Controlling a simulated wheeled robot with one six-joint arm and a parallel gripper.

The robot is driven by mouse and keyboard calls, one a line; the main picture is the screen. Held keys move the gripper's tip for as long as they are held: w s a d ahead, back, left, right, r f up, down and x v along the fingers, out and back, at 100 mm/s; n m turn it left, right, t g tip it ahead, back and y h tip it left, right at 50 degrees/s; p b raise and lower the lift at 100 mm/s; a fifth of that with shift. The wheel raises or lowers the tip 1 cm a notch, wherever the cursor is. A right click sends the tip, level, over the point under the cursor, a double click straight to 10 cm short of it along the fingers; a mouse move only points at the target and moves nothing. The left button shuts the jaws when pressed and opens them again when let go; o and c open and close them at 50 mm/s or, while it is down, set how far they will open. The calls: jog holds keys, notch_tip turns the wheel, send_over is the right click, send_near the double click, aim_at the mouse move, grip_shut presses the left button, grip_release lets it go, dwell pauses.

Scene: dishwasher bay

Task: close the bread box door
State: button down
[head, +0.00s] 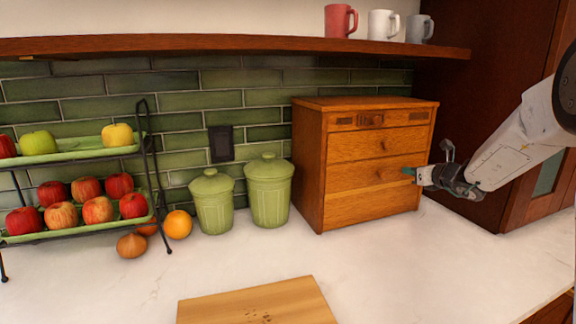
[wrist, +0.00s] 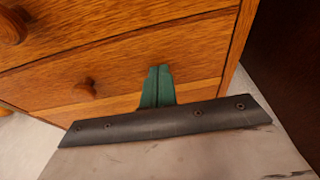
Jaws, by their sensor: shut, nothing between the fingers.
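The wooden bread box (head: 312,168) stands on the counter in the head view. Its front has several panels with round knobs, and the door front (head: 350,178) looks flush with the body, with no open gap visible. My gripper (head: 409,171) is at the right part of this front, just right of the lowest visible knob. In the wrist view, the green fingertips (wrist: 157,86) are together and empty, against or very close to the lower front panel (wrist: 120,75). A knob (wrist: 87,88) is left of them. I cannot tell whether they touch the wood.
Two green canisters (head: 268,190) stand left of the box. A fruit rack (head: 85,152) is further left, with an orange (head: 178,224) beside it. A cutting board (head: 255,304) lies in front. A shelf (head: 230,45) with mugs runs above. The right counter is clear.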

jog(key=shift+w+a+r, duration=0.1)
jog(key=shift+r, duration=0.15)
jog(key=s+d, duration=0.2)
jog(key=s, duration=0.4)
jog(key=shift+s+d+r, duration=0.15)
jog(key=shift+d+r, duration=0.1)
jog(key=shift+r, duration=0.05)
jog(key=s+a+f+n+g+y, duration=0.15)
jog(key=s+a+n+g, duration=0.35)
jog(key=s+a+n, duration=0.5)
jog(key=s+a+f+n+g+y, duration=0.15)
jog(key=s+a+n+g, duration=0.35)
jog(key=s+n, duration=0.55)
jog(key=s+r+n+g+h, duration=0.1)
jog(key=s+n+h, duration=0.3)
jog(key=s, duration=1)
jog(key=s+d+r+n+g+h, duration=0.1)
jog(key=s+n+h, duration=0.3)
jog(key=s, duration=0.9)
jog(key=n, duration=0.3)
jog(key=shift+s+r+g, duration=0.2)
jog(key=shift+s+g, duration=0.15)
jog(key=shift+g, duration=0.05)
